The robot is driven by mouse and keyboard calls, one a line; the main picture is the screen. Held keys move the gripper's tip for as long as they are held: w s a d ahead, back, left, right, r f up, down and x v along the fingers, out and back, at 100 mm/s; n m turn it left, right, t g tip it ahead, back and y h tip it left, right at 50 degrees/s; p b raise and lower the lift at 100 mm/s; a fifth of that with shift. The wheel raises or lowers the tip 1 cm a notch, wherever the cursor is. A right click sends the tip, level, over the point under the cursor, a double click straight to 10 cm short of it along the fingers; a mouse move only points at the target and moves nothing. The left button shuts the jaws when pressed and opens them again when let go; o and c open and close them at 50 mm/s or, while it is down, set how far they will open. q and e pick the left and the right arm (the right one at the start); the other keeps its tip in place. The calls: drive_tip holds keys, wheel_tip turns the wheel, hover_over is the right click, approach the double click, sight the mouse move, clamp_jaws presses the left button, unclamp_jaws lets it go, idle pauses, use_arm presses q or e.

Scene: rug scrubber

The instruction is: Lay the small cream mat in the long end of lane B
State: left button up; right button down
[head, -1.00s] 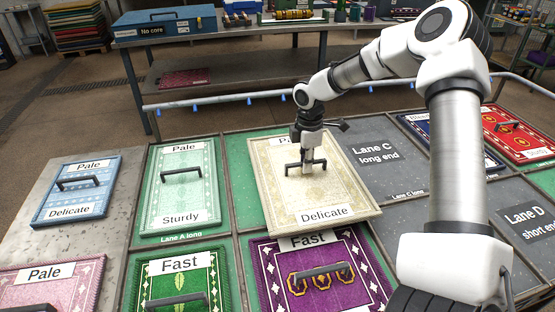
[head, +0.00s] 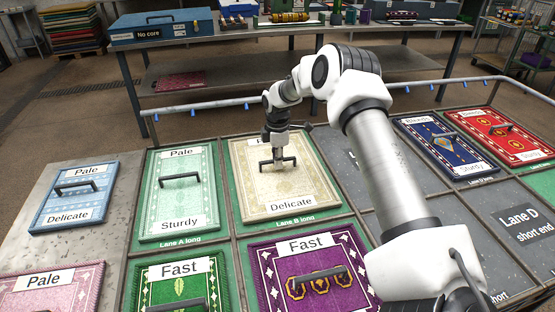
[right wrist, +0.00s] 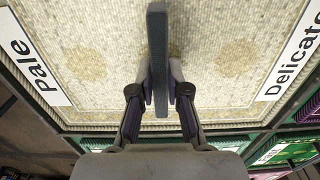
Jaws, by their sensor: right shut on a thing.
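The small cream mat (head: 252,187), labelled Pale and Delicate, is within the long end of lane B, whose label (head: 294,220) shows along its front edge. It looks level and roughly lined up with the compartment; I cannot tell whether it rests fully on the floor. Green floor (head: 328,165) shows beside it. My right gripper (head: 278,164) is shut on the mat's dark handle. The right wrist view shows the fingers (right wrist: 159,92) on both sides of the handle (right wrist: 157,40), over the cream weave (right wrist: 220,60). My left gripper is out of view.
A pale green mat (head: 180,207) fills lane A long to the left. A purple mat (head: 262,285) labelled Fast lies in front. Blue (head: 445,145) and red (head: 508,137) mats lie at the right. A blue case (head: 165,27) stands on the back bench.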

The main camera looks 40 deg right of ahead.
drive_tip(key=c, duration=1.2)
unclamp_jaws()
drive_tip(key=shift+o, duration=0.2)
wheel_tip(320, 180, up, 12)
drive_tip(key=shift+b, duration=0.35)
drive_tip(key=shift+r, duration=0.1)
